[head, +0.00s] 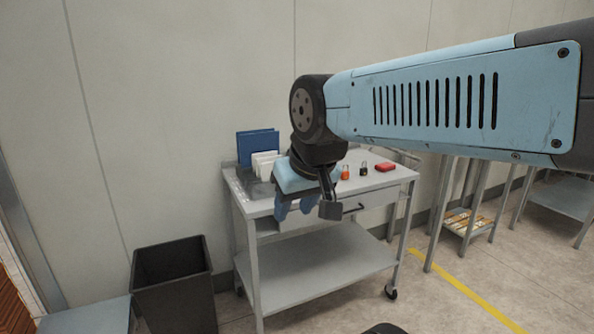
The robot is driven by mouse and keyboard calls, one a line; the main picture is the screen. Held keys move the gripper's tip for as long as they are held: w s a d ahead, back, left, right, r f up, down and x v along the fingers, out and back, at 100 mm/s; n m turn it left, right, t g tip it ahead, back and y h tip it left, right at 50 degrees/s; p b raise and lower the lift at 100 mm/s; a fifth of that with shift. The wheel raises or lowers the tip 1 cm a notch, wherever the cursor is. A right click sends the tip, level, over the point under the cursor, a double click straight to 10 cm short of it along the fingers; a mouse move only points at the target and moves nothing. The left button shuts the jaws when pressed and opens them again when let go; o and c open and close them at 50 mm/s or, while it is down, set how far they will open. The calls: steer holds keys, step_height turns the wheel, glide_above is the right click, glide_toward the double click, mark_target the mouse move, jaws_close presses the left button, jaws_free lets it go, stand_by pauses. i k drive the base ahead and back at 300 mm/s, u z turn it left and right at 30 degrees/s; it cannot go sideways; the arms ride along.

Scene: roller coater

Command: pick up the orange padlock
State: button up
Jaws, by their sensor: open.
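The orange padlock (345,173) stands on the top of a grey metal cart (397,176), just right of my wrist in the head view. It is small, and my wrist is close to its left side in the picture. A black padlock (364,169) stands to its right. My gripper (296,207) hangs below my wrist, in front of the cart's front edge in the picture.
A red object (385,167) lies right of the padlocks. A blue folder (258,143) and white papers (264,163) stand in a holder at the back left of the cart. A dark bin (174,292) stands left of the cart. The lower shelf (310,272) is empty.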

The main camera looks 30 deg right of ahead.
mark_target(345, 174)
steer(key=z, duration=0.1)
steer(key=i, duration=1)
steer(key=z, duration=0.95)
steer(key=i, duration=0.3)
steer(key=z, duration=0.15)
steer(key=k, duration=0.9)
steer(key=z, duration=0.2)
steer(key=i, duration=0.9)
steer(key=u, duration=0.1)
